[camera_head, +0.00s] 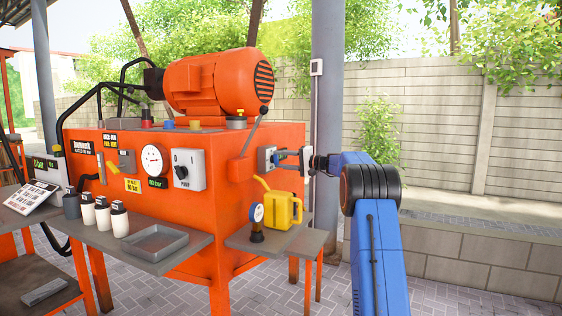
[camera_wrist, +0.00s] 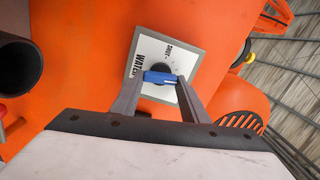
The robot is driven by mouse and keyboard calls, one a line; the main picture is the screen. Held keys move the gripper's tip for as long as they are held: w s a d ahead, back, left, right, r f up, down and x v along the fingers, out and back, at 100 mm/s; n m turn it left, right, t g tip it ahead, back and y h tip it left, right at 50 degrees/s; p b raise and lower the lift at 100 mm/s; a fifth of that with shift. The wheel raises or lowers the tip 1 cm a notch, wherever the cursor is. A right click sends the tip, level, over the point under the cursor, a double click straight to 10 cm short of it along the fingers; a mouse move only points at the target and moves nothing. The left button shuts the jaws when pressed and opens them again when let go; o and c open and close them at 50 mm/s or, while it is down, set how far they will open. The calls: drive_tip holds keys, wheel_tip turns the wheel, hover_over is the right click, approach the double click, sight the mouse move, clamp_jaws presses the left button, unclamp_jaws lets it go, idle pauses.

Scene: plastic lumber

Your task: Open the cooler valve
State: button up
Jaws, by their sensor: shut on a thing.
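The cooler valve is a blue handle (camera_wrist: 161,77) on a dark round hub, mounted on a light grey plate (camera_wrist: 191,63) lettered "WATER" and "SHUT". In the wrist view the handle lies nearly level across the picture, with a white mark at its right end. My gripper (camera_wrist: 160,86) has one finger at each end of the handle and is shut on it. In the head view the plate (camera_head: 265,158) is on the right side of the orange machine, and my gripper (camera_head: 304,160) reaches it from the right. The fingers partly hide the handle there.
The orange machine (camera_head: 225,215) carries an orange motor (camera_head: 205,82) on top. A grey post (camera_head: 327,100) rises behind. The paved ground at right is open.

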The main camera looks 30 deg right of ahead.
drive_tip(key=shift+f+m, duration=0.1)
drive_tip(key=shift+m, duration=0.6)
drive_tip(key=o, duration=1.1)
drive_tip(key=shift+d, duration=0.1)
drive_tip(key=shift+c, duration=0.2)
drive_tip(key=v, duration=1.7)
drive_tip(key=shift+s, duration=0.2)
drive_tip(key=shift+d, duration=0.15)
